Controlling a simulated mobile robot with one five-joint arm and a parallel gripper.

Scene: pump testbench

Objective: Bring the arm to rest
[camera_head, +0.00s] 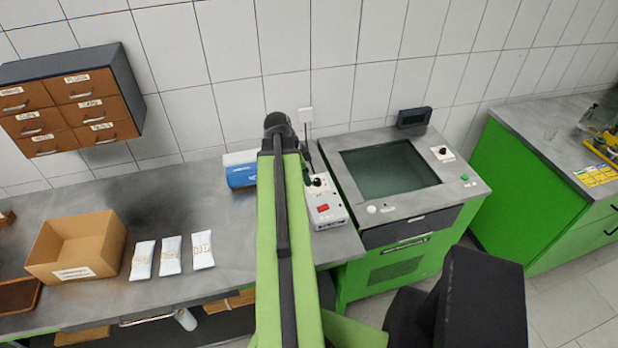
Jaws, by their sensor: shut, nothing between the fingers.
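My arm's long green link with a black stripe (266,230) rises from the bottom edge through the middle of the head view. It ends at a dark rounded joint (277,124) in front of the tiled wall. A black block-shaped part (482,300) fills the lower right; it looks like part of my own body. No gripper fingers show in this view. I see nothing held.
The grey workbench (80,205) carries a cardboard box (78,246), three white packets (170,256), a blue-and-white box (240,174) and a white device (325,203). A green test bench (410,225) stands right of it, then another green counter (525,190). Brown drawers (75,100) hang upper left.

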